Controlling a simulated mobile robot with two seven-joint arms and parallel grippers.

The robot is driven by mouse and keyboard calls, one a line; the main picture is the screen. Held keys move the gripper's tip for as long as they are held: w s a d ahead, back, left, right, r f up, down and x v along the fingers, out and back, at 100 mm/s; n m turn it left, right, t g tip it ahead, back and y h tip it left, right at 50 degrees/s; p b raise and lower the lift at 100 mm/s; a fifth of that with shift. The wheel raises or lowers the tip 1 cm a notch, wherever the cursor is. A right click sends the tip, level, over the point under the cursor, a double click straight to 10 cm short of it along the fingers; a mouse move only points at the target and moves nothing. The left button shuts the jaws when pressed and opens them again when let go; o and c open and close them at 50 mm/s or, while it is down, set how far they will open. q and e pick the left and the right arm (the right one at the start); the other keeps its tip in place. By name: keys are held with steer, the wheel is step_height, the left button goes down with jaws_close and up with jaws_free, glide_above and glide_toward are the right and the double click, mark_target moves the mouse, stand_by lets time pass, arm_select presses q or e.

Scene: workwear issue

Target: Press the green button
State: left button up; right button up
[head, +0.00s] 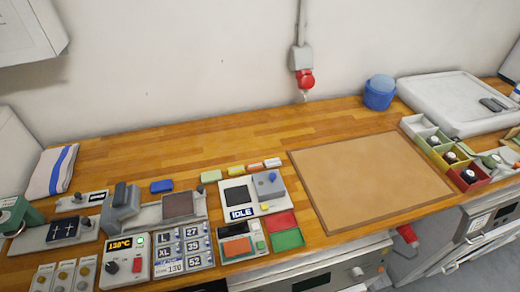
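Neither of my grippers shows in the head view. Several green parts lie on the wooden counter, and I cannot tell for certain which is the green button. A small bright green spot (140,241) sits beside the display of the control box (113,269), which reads about 130 °C and has a dark knob and a red part. A small green part (260,245) sits on a panel to the right, beside an orange pad (237,247). A larger flat green square (288,239) lies in front of a red square (281,222).
A device marked IDLE (241,212) stands behind the orange-pad panel. A grey press-like device (122,209) is left of it, a folded towel (50,172) farther left. A brown board (368,178), blue tub (379,93) and coloured bins (468,179) occupy the right. The back middle counter is clear.

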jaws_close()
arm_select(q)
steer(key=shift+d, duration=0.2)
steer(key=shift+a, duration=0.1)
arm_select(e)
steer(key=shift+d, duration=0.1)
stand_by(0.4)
